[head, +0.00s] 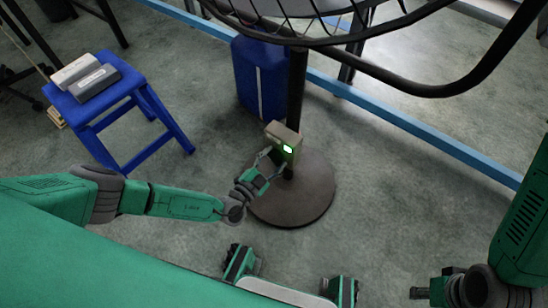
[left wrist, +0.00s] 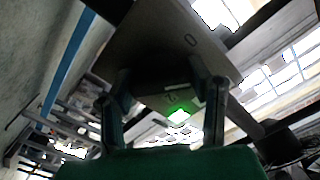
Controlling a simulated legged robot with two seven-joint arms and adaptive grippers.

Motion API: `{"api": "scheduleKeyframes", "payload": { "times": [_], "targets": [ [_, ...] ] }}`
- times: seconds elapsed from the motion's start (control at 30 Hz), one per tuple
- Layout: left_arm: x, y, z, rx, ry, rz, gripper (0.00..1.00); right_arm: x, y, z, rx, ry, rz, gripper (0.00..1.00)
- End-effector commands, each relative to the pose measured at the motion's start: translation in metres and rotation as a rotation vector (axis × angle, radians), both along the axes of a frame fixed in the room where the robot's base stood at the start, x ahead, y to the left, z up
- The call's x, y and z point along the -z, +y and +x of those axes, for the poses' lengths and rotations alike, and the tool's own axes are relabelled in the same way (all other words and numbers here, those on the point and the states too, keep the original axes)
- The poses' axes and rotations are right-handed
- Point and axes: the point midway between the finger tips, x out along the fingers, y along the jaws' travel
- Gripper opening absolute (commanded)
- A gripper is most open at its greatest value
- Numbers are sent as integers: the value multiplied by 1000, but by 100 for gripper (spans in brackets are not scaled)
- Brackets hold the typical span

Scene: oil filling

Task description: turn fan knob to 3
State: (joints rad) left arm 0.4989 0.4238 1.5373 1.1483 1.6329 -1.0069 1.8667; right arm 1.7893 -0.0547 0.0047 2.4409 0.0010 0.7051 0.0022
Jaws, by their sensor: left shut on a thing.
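The fan's control box (head: 284,140) is a beige block on the dark pole, with a lit green patch (head: 288,149) on its side. My left gripper (head: 273,166) reaches it from the lower left, with its fingers at the box's near side. In the left wrist view the box (left wrist: 168,30) fills the upper middle, with a "0"-like mark and a green glow below. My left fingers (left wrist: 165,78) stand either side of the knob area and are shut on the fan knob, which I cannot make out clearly. My right gripper (head: 425,292) is low at the right, away from the fan; its jaws are unclear.
The fan's round dark base (head: 300,205) stands on the grey floor. The fan's wire cage (head: 335,22) hangs above. A blue container (head: 262,75) stands behind the pole. A blue stool (head: 122,103) at the left holds two boxes. The floor right of the base is clear.

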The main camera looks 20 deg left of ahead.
Motion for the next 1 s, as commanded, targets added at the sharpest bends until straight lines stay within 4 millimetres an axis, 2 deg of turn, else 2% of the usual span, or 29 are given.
{"api": "scheduleKeyframes", "payload": {
  "times": [1.0],
  "targets": [
    [5,-3,-5,11,-322,908,17,-22,0,0,0,0,0,33]
  ]
}}
